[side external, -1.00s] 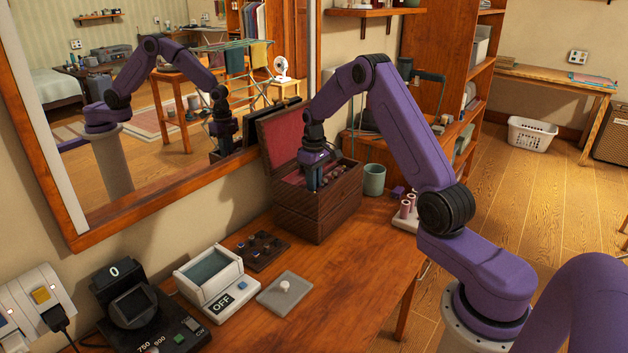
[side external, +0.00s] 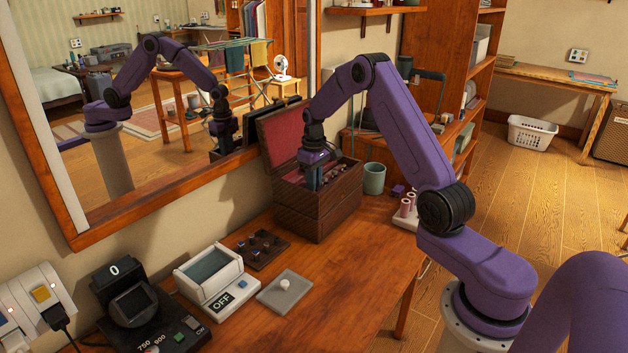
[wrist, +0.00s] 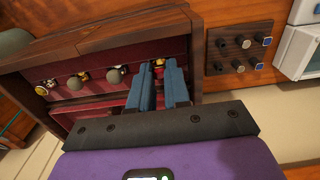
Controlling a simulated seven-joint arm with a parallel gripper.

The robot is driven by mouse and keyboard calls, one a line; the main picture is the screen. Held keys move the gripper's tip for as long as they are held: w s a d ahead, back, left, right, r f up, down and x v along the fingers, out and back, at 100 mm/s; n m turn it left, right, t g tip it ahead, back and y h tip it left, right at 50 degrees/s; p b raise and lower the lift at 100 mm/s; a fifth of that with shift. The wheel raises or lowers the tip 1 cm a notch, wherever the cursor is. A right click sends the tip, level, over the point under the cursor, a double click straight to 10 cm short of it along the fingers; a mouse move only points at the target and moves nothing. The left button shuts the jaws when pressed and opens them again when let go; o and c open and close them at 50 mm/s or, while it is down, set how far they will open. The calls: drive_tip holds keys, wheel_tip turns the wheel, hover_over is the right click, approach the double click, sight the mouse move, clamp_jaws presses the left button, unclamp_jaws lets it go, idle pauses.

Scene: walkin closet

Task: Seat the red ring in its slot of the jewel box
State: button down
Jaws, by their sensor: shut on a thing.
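The jewel box (side external: 322,210) is a dark wooden case with its lid (side external: 285,140) open, showing red lining. My gripper (side external: 313,186) points down into its open top. In the wrist view the blue fingers of my gripper (wrist: 162,68) are close together over the dark red slotted interior (wrist: 98,98). A small gold-coloured part (wrist: 158,68) shows between the fingertips; it appears to be the held ring. Several other gold pieces, such as one ring (wrist: 42,90), sit along the same row.
A dark peg board (side external: 262,249), a white device marked OFF (side external: 222,302) and a grey pad with a white knob (side external: 285,292) lie left of the box. A green cup (side external: 374,178) stands close on its right. The mirror (side external: 170,110) is behind. The front tabletop is clear.

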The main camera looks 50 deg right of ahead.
drive_tip(key=shift+f, duration=0.25)
drive_tip(key=c, duration=1)
unclamp_jaws()
wheel_tip(320, 180, up, 18)
drive_tip(key=shift+f, duration=0.25)
drive_tip(key=shift+a, duration=0.1)
